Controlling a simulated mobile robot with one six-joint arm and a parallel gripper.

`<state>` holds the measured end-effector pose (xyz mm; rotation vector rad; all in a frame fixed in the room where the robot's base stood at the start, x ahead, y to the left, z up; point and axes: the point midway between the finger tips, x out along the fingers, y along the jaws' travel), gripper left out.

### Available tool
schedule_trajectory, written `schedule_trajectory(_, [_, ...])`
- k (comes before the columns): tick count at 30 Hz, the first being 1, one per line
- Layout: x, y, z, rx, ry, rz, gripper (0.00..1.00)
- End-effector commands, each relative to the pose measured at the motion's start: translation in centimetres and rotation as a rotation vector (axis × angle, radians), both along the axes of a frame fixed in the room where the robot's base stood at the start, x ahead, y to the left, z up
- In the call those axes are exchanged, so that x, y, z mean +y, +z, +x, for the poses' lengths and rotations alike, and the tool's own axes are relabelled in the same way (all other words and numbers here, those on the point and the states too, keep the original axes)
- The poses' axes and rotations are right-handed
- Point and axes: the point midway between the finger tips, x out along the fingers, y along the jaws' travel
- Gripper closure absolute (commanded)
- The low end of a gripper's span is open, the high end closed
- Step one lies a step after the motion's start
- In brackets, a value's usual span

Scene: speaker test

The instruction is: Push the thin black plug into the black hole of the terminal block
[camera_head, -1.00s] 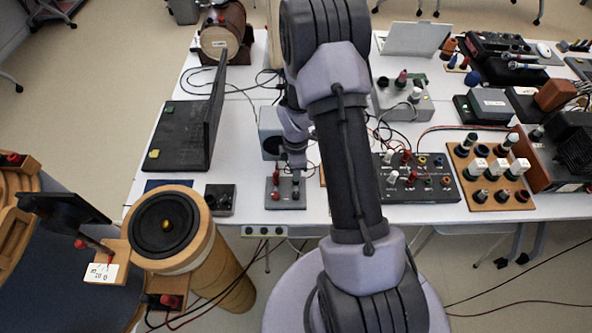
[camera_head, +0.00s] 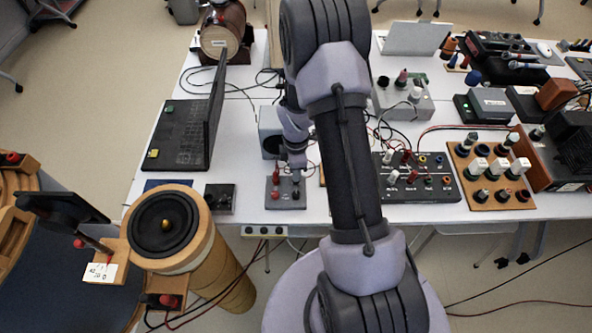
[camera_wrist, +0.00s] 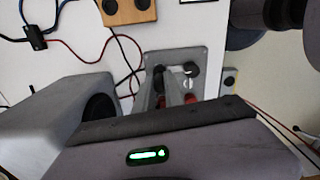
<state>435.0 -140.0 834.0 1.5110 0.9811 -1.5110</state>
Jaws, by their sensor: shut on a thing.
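The terminal block (camera_head: 285,199) is a small grey box near the table's front edge, with red and dark posts on top. It also shows in the wrist view (camera_wrist: 210,62), with two black round posts at its far side and red ones partly hidden by my gripper. My gripper (camera_head: 296,174) is over the block's right rear part, pointing down. In the wrist view its two narrow fingers (camera_wrist: 163,84) reach to the block, close to the black posts. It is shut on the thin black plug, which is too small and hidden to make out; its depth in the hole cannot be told.
A grey speaker box (camera_head: 270,133) stands just behind the block, and close beside my fingers in the wrist view (camera_wrist: 75,105). A small black box (camera_head: 220,198) lies left of the block. A black panel with several sockets (camera_head: 420,180) lies to the right.

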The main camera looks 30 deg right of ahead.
Motion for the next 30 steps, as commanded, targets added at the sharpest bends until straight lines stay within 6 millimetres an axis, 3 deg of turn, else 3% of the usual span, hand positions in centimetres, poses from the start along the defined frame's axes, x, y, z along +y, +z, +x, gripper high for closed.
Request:
schedule_trajectory(22, [0.0, -1.4, 0.0, 0.0, 0.0, 0.0, 1.0])
schedule_trajectory(23, [0.0, -1.4, 0.0, 0.0, 0.0, 0.0, 0.83])
schedule_trajectory(26, [0.0, -1.3, 0.0, 0.0, 0.0, 0.0, 0.63])
schedule_trajectory(30, [0.0, -1.3, 0.0, 0.0, 0.0, 0.0, 0.61])
